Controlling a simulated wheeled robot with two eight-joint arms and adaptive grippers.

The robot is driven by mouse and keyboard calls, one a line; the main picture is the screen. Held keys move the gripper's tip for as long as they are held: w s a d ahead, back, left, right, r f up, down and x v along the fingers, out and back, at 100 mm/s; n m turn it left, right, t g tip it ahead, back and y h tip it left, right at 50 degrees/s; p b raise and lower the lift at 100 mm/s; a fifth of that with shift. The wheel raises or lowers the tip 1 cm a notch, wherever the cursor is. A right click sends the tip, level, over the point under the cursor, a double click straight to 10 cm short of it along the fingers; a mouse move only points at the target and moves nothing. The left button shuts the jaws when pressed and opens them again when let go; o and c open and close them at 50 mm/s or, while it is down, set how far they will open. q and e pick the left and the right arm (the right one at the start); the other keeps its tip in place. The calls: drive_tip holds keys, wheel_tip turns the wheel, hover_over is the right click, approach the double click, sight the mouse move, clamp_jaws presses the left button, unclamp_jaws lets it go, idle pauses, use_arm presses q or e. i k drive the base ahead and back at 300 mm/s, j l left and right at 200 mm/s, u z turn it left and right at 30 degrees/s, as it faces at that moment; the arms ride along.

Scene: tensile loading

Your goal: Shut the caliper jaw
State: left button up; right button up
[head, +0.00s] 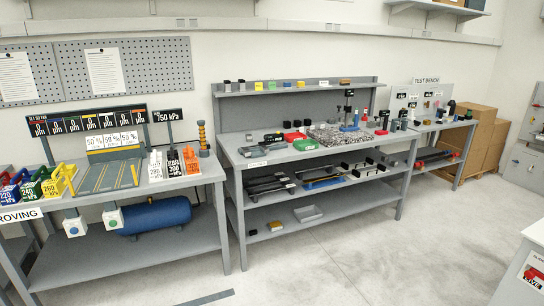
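I cannot pick out the caliper or its jaw with certainty. Several small dark tools and parts lie on the middle bench (232,160), too small to tell apart from here. Among them is a dark flat item (274,138) at the left of its top, next to a green box (305,144). Neither of my grippers shows in the head view.
A left bench (205,173) holds yellow carriers, gauges and signs, with a blue tank (155,217) below. A test bench (455,124) stands at the right beside cardboard boxes (480,135). A white cabinet (520,260) is at lower right. The floor (370,250) in front is clear.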

sight(263, 144)
drive_tip(key=i, duration=2.65)
